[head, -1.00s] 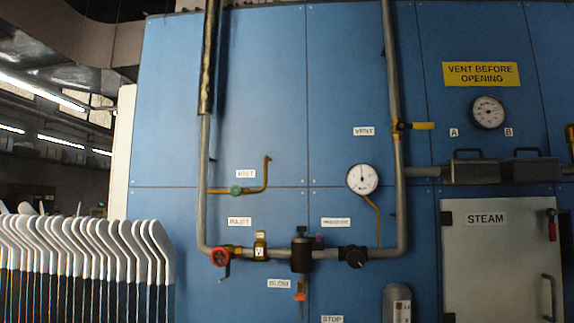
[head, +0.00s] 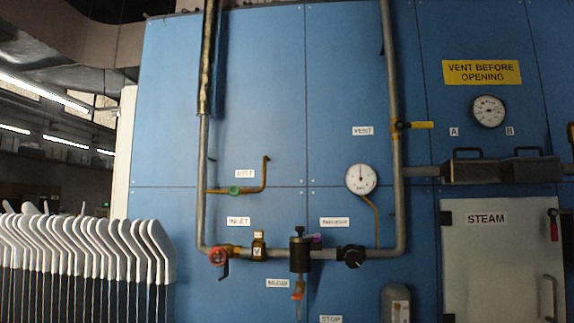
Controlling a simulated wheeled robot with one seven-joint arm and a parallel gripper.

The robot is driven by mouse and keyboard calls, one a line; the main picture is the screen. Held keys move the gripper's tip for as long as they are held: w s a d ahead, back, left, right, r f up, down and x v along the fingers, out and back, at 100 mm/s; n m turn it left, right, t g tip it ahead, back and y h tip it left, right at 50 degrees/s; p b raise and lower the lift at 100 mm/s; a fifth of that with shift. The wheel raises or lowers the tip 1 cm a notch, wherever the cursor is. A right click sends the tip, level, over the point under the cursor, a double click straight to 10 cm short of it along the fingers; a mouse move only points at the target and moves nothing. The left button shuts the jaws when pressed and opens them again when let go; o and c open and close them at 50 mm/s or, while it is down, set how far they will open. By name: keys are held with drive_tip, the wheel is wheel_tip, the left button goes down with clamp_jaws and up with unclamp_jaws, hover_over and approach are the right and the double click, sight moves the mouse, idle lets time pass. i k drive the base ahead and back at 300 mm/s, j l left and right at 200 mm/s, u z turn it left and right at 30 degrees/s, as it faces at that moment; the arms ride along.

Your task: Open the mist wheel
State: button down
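The mist wheel (head: 234,190) is a small green wheel on a thin brass pipe (head: 264,178) in the head view. The pipe branches right from the tall grey pipe at left and bends upward to an open end. A white label reading MIST (head: 244,174) sits just above the wheel. The wheel is too small to tell how far it is turned. My gripper is not in view.
A yellow vent lever (head: 422,125) is at upper right. A steam door (head: 495,255) stands right. White sock boards (head: 90,250) fill the lower left. The panel around the mist wheel is clear.

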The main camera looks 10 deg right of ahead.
sight(233, 189)
drive_tip(key=i+j+z, duration=0.1)
drive_tip(key=z, duration=1.1)
drive_tip(key=j+z, duration=0.25)
drive_tip(key=j, duration=0.25)
drive_tip(key=j+z, duration=0.25)
drive_tip(key=j, duration=0.2)
drive_tip(key=k+j+z, duration=0.25)
drive_tip(key=j, duration=0.2)
drive_tip(key=j+z, duration=0.25)
drive_tip(key=j, duration=0.2)
drive_tip(key=k+j+z, duration=0.25)
drive_tip(key=j, duration=0.2)
drive_tip(key=i, duration=0.1)
